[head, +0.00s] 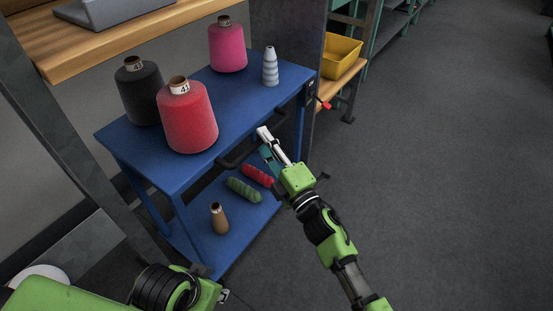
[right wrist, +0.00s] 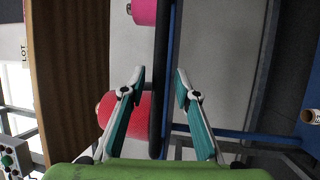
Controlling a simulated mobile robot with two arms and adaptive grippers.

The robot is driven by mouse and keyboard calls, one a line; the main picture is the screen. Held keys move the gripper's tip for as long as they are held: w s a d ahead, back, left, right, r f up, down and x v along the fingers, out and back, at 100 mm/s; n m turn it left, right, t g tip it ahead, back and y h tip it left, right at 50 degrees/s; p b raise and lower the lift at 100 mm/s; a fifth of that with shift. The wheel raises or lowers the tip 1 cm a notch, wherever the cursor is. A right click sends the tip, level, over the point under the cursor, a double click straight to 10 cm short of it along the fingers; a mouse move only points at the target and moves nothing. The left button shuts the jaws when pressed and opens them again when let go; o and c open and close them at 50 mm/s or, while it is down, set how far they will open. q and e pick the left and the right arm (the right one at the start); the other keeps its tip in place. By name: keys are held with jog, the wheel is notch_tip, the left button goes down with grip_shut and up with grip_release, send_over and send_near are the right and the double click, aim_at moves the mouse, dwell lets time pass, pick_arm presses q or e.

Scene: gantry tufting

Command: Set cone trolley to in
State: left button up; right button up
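The cone trolley (head: 235,95) is a blue two-shelf cart, left of centre in the head view. Its top carries black, red and pink yarn cones and a grey ringed cone. A black handle (head: 234,160) runs along its near right side; it also shows in the right wrist view (right wrist: 157,95). My right gripper (head: 265,141) is at the middle of this handle. In the right wrist view its fingers (right wrist: 160,86) are spread, with the handle lined up between them; contact is not visible. My left gripper (head: 222,295) shows only partly at the bottom left; its fingers are unclear.
The lower shelf (head: 247,222) holds green and red spools and a brown cone. A wooden table (head: 130,40) stands behind the trolley at upper left. A dark post (head: 283,40) and a yellow bin (head: 340,58) are at the back. Open grey floor lies right.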

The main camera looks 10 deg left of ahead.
jog(key=v, duration=1)
jog(key=shift+d, duration=0.1)
